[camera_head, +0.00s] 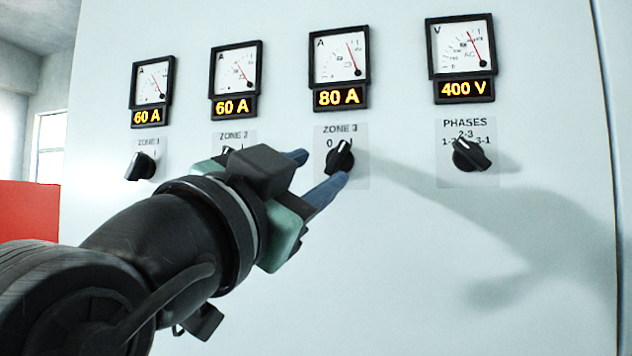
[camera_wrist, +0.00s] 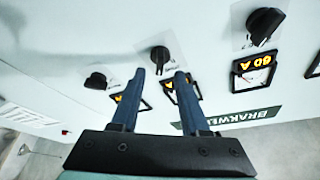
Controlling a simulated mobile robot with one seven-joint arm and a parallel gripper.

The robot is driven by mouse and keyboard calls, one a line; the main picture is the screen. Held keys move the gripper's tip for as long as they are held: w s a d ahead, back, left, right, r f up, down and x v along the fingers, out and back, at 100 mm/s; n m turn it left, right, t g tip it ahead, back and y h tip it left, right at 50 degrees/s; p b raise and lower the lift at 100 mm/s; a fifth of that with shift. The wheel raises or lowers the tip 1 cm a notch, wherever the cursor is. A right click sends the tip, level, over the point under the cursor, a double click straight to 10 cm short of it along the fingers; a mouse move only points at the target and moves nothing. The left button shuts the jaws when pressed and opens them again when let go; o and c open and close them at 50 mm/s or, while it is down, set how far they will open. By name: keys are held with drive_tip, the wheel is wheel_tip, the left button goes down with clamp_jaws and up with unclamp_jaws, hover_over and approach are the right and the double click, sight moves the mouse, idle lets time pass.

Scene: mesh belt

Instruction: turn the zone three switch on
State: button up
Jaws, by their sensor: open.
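The zone three switch (camera_head: 341,157) is a black rotary knob under the "ZONE 3" label, on the pale panel below the 80 A meter. Its handle looks tilted to the upper right, towards the side of the I mark. My gripper (camera_head: 323,167) is open, with blue fingers pointing at this knob from the lower left. The lower fingertip overlaps the knob's lower edge; I cannot tell whether it touches. In the wrist view, the picture is upside down and the knob (camera_wrist: 160,54) shows between and just beyond the fingertips (camera_wrist: 160,73), with nothing gripped.
The zone one knob (camera_head: 141,166) is at the left, and the phases knob (camera_head: 470,154) at the right. The zone two knob is mostly hidden behind my gripper, but shows in the wrist view (camera_wrist: 265,26). Meters line the panel above. The panel below the knobs is clear.

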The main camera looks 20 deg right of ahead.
drive_tip(key=b+v, duration=0.3)
drive_tip(key=v, duration=0.5)
drive_tip(key=shift+s+a, duration=0.15)
drive_tip(key=shift+a, duration=0.05)
drive_tip(key=shift+f, duration=0.15)
drive_tip(key=s+a+f+n+t+y, duration=0.2)
drive_tip(key=a+n+t+y, duration=0.1)
drive_tip(key=n+t+y, duration=0.3)
drive_tip(key=s+a+f+n+t+y, duration=0.2)
drive_tip(key=n+t+y, duration=0.4)
drive_tip(key=n+y, duration=0.3)
drive_tip(key=shift+a+f+n+y, duration=0.35)
drive_tip(key=shift+a+f, duration=0.25)
drive_tip(key=shift+a, duration=0.3)
